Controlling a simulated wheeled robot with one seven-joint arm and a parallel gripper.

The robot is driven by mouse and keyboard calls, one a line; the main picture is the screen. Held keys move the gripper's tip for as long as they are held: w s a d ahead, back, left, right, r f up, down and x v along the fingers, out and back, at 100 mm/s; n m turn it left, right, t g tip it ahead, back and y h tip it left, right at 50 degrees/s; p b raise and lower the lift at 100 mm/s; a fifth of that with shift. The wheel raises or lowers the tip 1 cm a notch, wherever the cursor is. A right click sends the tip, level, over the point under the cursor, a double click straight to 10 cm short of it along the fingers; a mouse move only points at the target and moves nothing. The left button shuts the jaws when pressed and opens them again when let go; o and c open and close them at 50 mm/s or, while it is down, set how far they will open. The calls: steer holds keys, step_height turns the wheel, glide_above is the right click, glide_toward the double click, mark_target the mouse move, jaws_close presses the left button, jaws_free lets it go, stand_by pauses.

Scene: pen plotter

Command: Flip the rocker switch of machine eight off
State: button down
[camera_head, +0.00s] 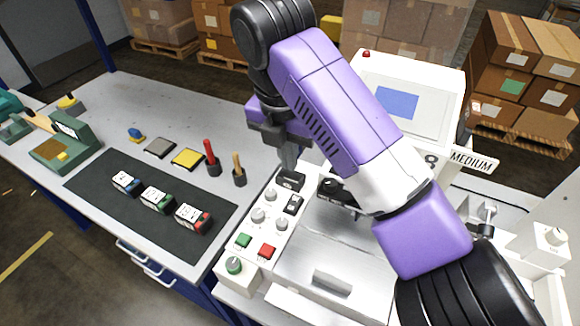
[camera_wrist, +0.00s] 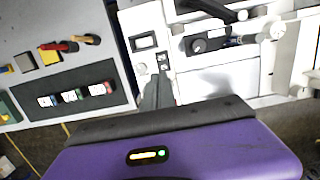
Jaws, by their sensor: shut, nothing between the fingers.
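Machine eight (camera_head: 335,262) is a white machine with an "8 MEDIUM" sign, and its control panel runs along its left side. A small black rocker switch (camera_head: 293,205) sits on that panel beside grey knobs, below a black-framed window (camera_head: 290,181). In the wrist view the rocker switch (camera_wrist: 163,59) shows just beyond the fingertips. My gripper (camera_head: 288,166) is shut and empty, pointing down above the panel. Its fingers (camera_wrist: 157,88) hide part of the panel in the wrist view. I cannot tell whether it touches the switch or which way the rocker is tilted.
A green button (camera_head: 243,241), a red button (camera_head: 267,251) and a green knob (camera_head: 234,265) lie at the panel's near end. A table with a dark mat (camera_head: 85,188), stamps and pens stands at left. A black part (camera_head: 333,188) lies right of the panel.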

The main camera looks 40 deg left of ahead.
mark_target(294, 198)
steer(key=f, duration=0.4)
steer(key=w+f, duration=0.1)
steer(key=f, duration=0.7)
steer(key=shift+w+a+f, duration=0.1)
steer(key=shift+w+a, duration=0.1)
steer(key=shift+w, duration=0.2)
